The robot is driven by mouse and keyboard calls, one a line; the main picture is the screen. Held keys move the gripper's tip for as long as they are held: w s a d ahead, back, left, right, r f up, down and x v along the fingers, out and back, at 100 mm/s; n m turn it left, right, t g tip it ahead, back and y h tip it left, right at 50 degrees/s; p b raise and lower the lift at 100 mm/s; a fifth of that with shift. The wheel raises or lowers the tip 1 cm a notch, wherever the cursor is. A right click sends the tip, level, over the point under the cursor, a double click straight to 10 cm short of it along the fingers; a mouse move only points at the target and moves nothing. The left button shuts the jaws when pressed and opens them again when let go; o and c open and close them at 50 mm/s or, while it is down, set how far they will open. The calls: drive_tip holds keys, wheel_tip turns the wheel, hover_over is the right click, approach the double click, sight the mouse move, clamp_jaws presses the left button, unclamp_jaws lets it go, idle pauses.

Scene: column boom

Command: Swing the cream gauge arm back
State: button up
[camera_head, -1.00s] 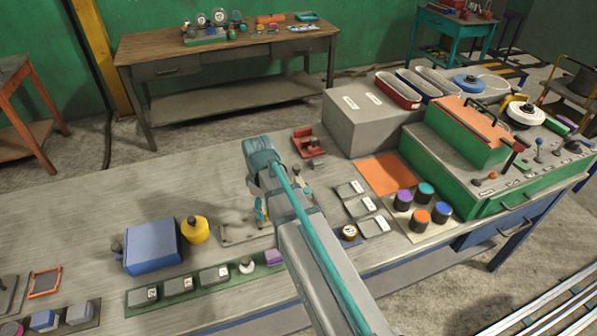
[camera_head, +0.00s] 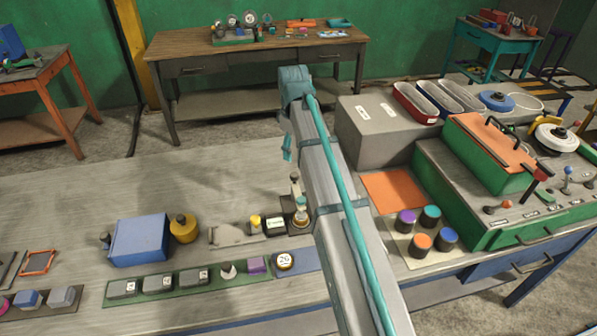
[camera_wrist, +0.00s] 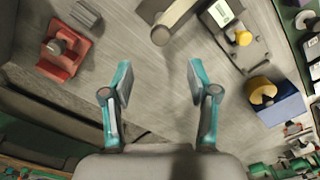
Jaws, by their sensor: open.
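A cream-beige bar (camera_wrist: 178,18) with a rounded end lies at the top of the wrist view, ahead of my gripper. I take it for the gauge arm; its far end is cut off. In the head view, a small upright cream-topped fitting (camera_head: 298,190) stands on a dark base just left of my forearm, which partly hides it. My gripper (camera_wrist: 160,75) is open and empty above bare bench. Its teal fingers are apart from the bar. In the head view, a teal finger (camera_head: 287,148) shows behind the fitting.
A grey plate with a yellow knob (camera_wrist: 240,37) and a labelled block lies right of the bar. A blue box (camera_head: 141,240) and yellow pot (camera_head: 184,228) stand farther left. A red fixture (camera_wrist: 62,50) lies left of my gripper. Bare bench lies between.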

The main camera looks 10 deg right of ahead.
sight(294, 174)
wheel_tip(294, 174, down, 10)
drive_tip(key=shift+r+p, duration=0.25)
drive_tip(key=shift+p, duration=1)
clamp_jaws()
